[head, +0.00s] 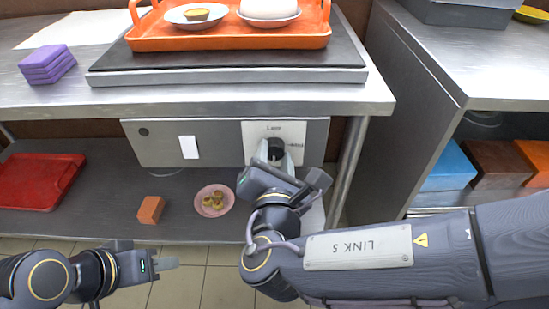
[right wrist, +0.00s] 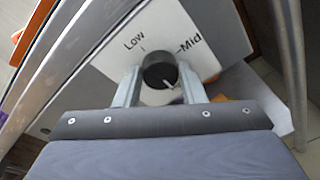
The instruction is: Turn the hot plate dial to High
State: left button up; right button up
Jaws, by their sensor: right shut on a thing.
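The black round dial (head: 276,147) sits on a white label plate on the front panel under the counter. The plate reads Low above it and Mid to its right. The dial also shows in the right wrist view (right wrist: 158,70), where its white pointer mark points to the lower right, past Mid. No High label is visible; that part of the plate is hidden by my gripper. My right gripper (right wrist: 158,84) is shut on the dial, one finger on each side. My left gripper (head: 166,264) is low at the left, away from the panel; its finger gap cannot be made out.
The dark hot plate (head: 228,68) on the counter bears an orange tray (head: 230,43) with dishes. Purple blocks (head: 47,65) lie left of it. The lower shelf holds a red tray (head: 38,180), an orange block (head: 150,209) and a pink plate (head: 208,211). A table leg (head: 350,165) stands right of the dial.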

jog(key=o, duration=1)
jog(key=s, duration=0.2)
jog(key=s+p, duration=0.1)
jog(key=s, duration=0.2)
jog(key=s+p, duration=0.1)
jog(key=s, duration=0.1)
jog(key=shift+s+r, duration=0.4)
